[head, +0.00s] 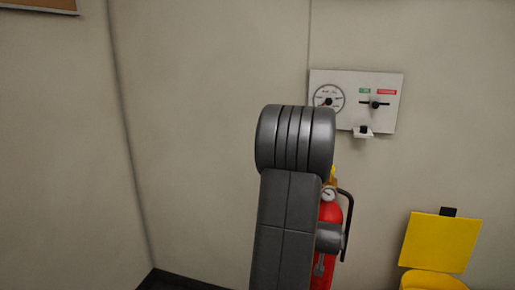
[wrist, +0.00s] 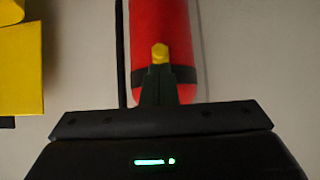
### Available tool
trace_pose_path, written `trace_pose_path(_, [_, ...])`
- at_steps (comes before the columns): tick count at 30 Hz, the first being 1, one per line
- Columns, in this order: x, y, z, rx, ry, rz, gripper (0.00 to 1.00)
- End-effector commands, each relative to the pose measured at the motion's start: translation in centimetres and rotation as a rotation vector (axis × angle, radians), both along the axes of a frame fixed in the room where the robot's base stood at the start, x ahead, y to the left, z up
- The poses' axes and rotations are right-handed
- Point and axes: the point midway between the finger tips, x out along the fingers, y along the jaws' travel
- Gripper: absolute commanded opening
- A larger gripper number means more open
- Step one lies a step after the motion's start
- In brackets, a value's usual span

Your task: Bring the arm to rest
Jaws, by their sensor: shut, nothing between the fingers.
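In the head view my arm rises from the bottom centre, its dark grey links in front of the wall; my gripper is hidden there. In the wrist view my gripper (wrist: 160,66) is at the lower middle, its dark fingers together and holding nothing. A small yellow piece shows at the fingertips. Behind them is a red fire extinguisher (wrist: 160,22) with a dark band. I cannot tell the gap between it and the fingers. In the head view the fire extinguisher (head: 329,212) is partly hidden by my arm.
A wall panel (head: 353,84) with a round gauge and a black handle is right of my arm's top. A yellow bin (head: 432,281) with its lid (head: 440,242) raised stands at lower right; yellow parts (wrist: 20,68) show at the wrist view's left. The wall left of my arm is bare.

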Motion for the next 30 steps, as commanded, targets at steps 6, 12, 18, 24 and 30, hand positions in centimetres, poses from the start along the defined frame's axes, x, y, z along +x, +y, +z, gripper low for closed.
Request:
trace_pose_path(6, [0.0, 0.0, 1.2, 0.015, 0.051, 0.000, 0.00])
trace_pose_path(12, [0.1, 0.0, 1.6, 0.030, 0.102, 0.001, 0.00])
trace_pose_path(18, [0.1, 0.0, 2.0, 0.045, 0.154, 0.001, 0.00])
trace_pose_path(24, [0.2, 0.0, 2.4, 0.060, 0.205, 0.001, 0.00])
trace_pose_path(30, [0.3, 0.1, 2.9, 0.074, 0.255, 0.001, 0.00])
